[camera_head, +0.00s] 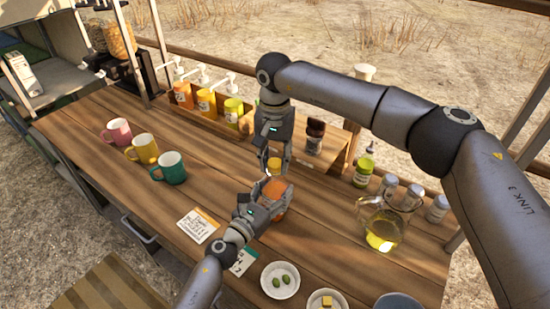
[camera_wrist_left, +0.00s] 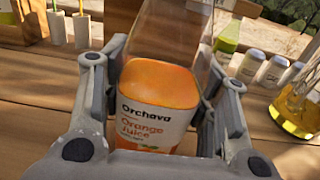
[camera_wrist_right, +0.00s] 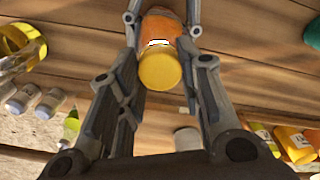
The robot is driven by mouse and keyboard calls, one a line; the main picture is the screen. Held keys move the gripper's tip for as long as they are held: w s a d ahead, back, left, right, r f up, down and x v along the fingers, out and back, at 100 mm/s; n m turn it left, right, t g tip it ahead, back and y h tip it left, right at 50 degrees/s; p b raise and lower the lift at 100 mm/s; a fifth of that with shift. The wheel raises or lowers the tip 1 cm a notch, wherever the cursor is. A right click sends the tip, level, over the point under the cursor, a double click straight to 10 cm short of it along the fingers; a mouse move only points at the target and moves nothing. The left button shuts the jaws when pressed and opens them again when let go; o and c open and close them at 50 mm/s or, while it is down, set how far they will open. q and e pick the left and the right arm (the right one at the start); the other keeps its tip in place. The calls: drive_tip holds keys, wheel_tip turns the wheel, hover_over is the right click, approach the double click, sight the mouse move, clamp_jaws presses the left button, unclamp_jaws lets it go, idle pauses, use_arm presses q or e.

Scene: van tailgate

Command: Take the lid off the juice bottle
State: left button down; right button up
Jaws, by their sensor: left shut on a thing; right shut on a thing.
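The juice bottle (camera_head: 274,190) is a clear bottle with orange juice and an "Orchava Orange Juice" label, which shows in the left wrist view (camera_wrist_left: 155,110). My left gripper (camera_head: 268,192) is shut around its body from the near side. My right gripper (camera_head: 275,163) comes down from above and is shut on the yellow-orange lid (camera_head: 274,164). The lid shows between the fingers in the right wrist view (camera_wrist_right: 160,70), with the bottle (camera_wrist_right: 162,25) beyond it. I cannot tell whether the lid still touches the neck. The bottle top is outside the left wrist view.
Pink, yellow and green mugs (camera_head: 144,148) stand at the left. Pump bottles (camera_head: 207,101) stand behind. A glass oil jug (camera_head: 383,229) and small jars (camera_head: 412,197) are at the right. A white dish (camera_head: 268,284) and cards (camera_head: 197,226) lie in front. The wooden counter (camera_head: 215,165) is clear beside the mugs.

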sight(275, 163)
drive_tip(key=shift+r, duration=0.2)
idle(0.3)
drive_tip(key=shift+r, duration=0.9)
drive_tip(key=shift+r, duration=0.1)
drive_tip(key=shift+r, duration=1.95)
use_arm(q)
drive_tip(key=shift+c, duration=2.4)
unclamp_jaws()
